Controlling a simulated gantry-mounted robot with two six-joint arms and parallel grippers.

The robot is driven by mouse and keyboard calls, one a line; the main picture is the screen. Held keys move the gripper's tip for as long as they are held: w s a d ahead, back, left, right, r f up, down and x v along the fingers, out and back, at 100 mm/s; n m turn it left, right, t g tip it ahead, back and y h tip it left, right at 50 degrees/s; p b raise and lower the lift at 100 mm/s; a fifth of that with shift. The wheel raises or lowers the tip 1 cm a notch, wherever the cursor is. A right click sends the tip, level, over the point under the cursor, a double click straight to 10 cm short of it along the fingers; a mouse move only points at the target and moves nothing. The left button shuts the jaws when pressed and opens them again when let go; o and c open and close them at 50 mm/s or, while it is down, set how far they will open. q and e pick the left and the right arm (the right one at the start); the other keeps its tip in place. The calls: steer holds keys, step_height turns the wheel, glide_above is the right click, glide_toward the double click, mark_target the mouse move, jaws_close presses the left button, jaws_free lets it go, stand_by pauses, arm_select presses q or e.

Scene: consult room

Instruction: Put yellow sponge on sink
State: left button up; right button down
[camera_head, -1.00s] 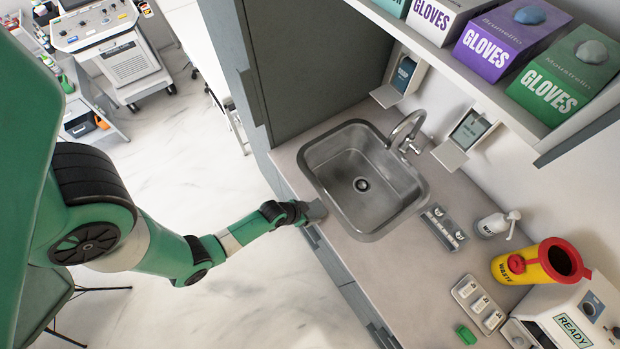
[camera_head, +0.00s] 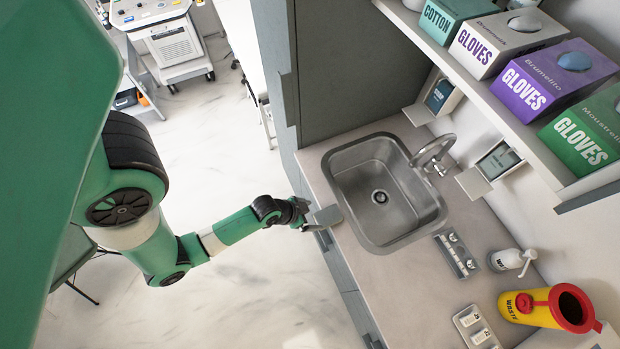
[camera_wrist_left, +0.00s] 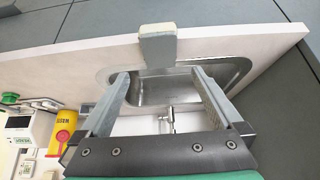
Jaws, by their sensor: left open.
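A small block (camera_head: 328,215) lies at the front edge of the counter, left of the sink in the head view. It looks grey-beige rather than yellow, and I take it to be the sponge. The steel sink (camera_head: 345,162) is set into the counter and looks empty. My left gripper (camera_head: 305,213) is open at the counter's front edge, beside the block. In the left wrist view its fingers (camera_wrist_left: 157,73) are spread and the block (camera_wrist_left: 157,46) stands just beyond the fingertips, centred in the gap, with nothing gripped. My right gripper is not in view.
A tap (camera_head: 430,152) stands behind the sink. A soap pump (camera_head: 512,260), a yellow and red waste container (camera_head: 530,306) and small trays are on the counter's right. A shelf with glove boxes (camera_head: 535,88) overhangs the back. A tall grey cabinet (camera_head: 345,70) borders the sink's far side.

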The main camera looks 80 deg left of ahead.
arm_select(q)
steer(key=shift+s+d+r, duration=0.1)
steer(key=shift+s+r, duration=0.15)
steer(key=shift+r, duration=0.15)
steer(key=shift+w, duration=0.1)
